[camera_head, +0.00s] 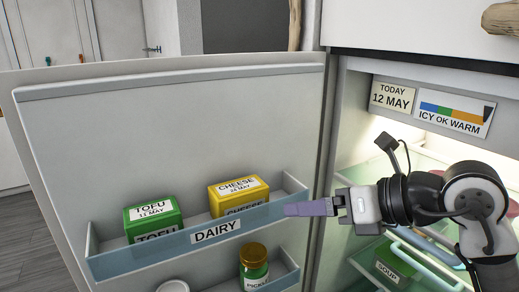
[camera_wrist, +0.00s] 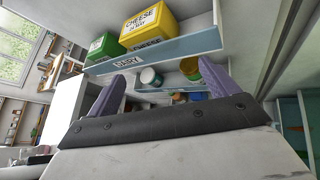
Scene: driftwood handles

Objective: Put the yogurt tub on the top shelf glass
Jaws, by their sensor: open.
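A tub with a white lid (camera_head: 173,287) shows at the bottom edge of the head view, in the lower door bin; its label is out of view, so I cannot tell whether it is the yogurt. A round white-lidded tub also shows between my fingers in the wrist view (camera_wrist: 150,76), farther off. My gripper (camera_head: 308,208) is open and empty beside the right end of the dairy bin. Its two purple fingers (camera_wrist: 165,80) stand apart in the wrist view. A pale green glass shelf (camera_head: 432,158) shows inside the fridge, partly hidden behind my arm.
The dairy bin (camera_head: 130,261) on the open door holds a green tofu box (camera_head: 153,216) and a yellow cheese box (camera_head: 238,194). A pickle jar (camera_head: 254,264) stands in the lower bin. A green soup box (camera_head: 394,268) sits low in the fridge, behind a pale blue rail.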

